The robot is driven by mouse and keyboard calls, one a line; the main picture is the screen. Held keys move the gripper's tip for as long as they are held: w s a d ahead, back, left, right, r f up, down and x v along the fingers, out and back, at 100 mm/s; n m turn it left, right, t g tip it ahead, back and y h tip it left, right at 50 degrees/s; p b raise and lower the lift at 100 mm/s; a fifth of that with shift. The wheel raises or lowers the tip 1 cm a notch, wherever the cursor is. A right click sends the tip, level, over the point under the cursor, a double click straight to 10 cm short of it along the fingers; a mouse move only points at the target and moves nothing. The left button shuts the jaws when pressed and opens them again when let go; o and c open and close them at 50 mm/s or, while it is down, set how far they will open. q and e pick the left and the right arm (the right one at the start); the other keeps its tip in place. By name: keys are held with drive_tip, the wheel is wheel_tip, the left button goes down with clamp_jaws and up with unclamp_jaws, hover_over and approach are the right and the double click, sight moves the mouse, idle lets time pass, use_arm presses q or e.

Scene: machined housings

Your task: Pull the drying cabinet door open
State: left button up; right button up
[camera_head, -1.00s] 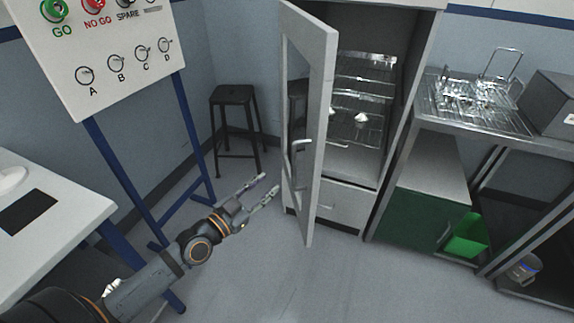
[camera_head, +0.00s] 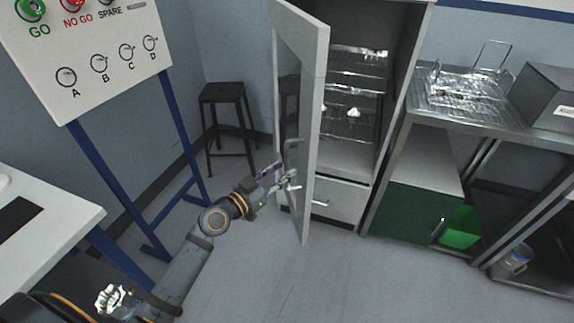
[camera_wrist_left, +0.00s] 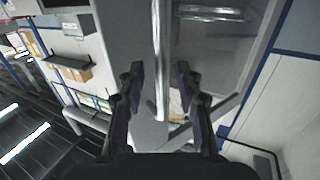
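The drying cabinet door (camera_head: 311,130) stands ajar, its free edge swung out toward me, with a glazed panel and a metal bar handle (camera_head: 295,143) on its outer face. My left gripper (camera_head: 281,174) is at the lower part of the handle. In the left wrist view, the gripper (camera_wrist_left: 160,82) has its two dark fingers spread, one on each side of the upright handle bar (camera_wrist_left: 159,60). A gap shows between each finger and the bar. My right gripper is not in view.
Inside the cabinet are wire racks (camera_head: 357,90) with small parts. A black stool (camera_head: 228,125) stands behind the door, and a blue-legged sign board (camera_head: 85,50) is to the left. A steel bench (camera_head: 470,120) stands at right. Floor before the door is clear.

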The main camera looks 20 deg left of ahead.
use_arm(q)
drive_tip(key=shift+x, duration=1.4)
clamp_jaws()
drive_tip(key=shift+f, duration=0.1)
